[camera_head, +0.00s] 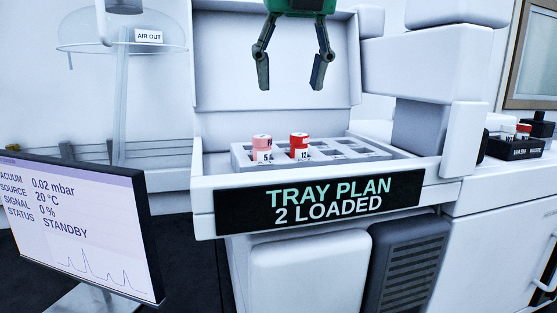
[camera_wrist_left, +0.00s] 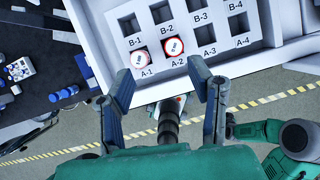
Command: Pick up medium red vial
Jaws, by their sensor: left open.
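A red-capped vial (camera_head: 299,146) with a white label stands upright in the grey tray (camera_head: 376,158). A paler pink-capped vial (camera_head: 262,149) stands to its left in the same tray. In the left wrist view, the darker red cap (camera_wrist_left: 173,48) is in slot A-2 and the paler cap (camera_wrist_left: 139,61) is in slot A-1. My left gripper (camera_head: 291,74) is open and empty, above the tray and apart from both vials. Its open fingers (camera_wrist_left: 162,84) also show in the left wrist view. My right gripper is not in view.
The other visible tray slots are empty. A white recess wall (camera_head: 275,90) stands behind the tray, and a white block (camera_head: 437,68) stands at its right. A black rack (camera_head: 515,149) with vials sits far right. A monitor (camera_head: 85,225) stands front left.

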